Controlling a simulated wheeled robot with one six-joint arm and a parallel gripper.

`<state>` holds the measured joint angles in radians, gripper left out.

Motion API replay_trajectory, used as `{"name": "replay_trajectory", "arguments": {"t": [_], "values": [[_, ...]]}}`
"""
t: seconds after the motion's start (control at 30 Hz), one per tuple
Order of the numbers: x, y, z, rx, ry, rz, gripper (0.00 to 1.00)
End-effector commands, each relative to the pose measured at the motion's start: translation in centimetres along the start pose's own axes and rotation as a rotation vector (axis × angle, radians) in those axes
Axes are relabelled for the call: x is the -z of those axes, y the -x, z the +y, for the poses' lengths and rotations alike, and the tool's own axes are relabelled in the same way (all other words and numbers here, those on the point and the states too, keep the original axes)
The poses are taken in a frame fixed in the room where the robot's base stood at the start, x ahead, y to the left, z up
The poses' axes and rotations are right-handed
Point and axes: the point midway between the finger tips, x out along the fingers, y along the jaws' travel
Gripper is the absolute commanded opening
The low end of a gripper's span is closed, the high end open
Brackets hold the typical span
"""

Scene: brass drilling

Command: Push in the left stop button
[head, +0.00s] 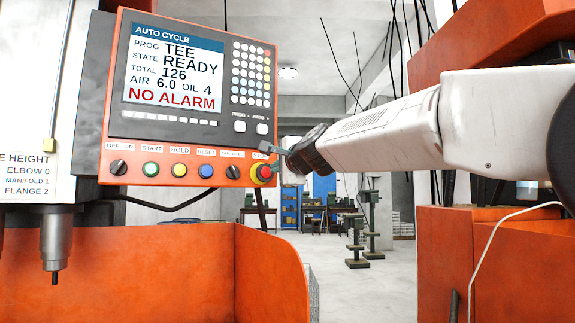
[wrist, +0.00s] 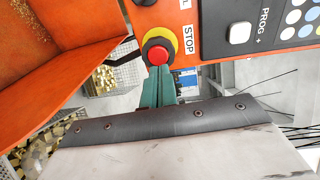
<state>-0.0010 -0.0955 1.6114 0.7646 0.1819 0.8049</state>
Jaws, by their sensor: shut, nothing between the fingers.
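The stop button (head: 264,172) is a red cap on a yellow ring at the lower right corner of the orange control panel (head: 190,185), under a STOP label. The red cap also shows in the wrist view (wrist: 158,55), with the yellow ring around it.
Beside the button on the panel are a black knob (head: 235,172), a blue button (head: 206,171) and other controls. The screen (head: 175,68) above reads READY and NO ALARM. An orange machine guard (head: 265,275) stands below the panel.

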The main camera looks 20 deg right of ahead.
Motion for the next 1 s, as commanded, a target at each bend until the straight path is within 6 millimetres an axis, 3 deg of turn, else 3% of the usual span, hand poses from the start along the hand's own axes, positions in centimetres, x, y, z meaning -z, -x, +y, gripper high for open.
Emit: {"name": "replay_trajectory", "arguments": {"t": [0.1,0.23,0.73,1.0], "values": [[-0.1,-2.1,0.1,-0.001,0.001,-0.001,0.0],[-0.1,-3.5,0.0,0.001,0.0,-0.001,0.0],[0.0,-4.3,0.0,0.001,0.0,0.0,0.0],[0.0,-6.7,-0.1,0.0,0.0,0.0,0.0]]}}
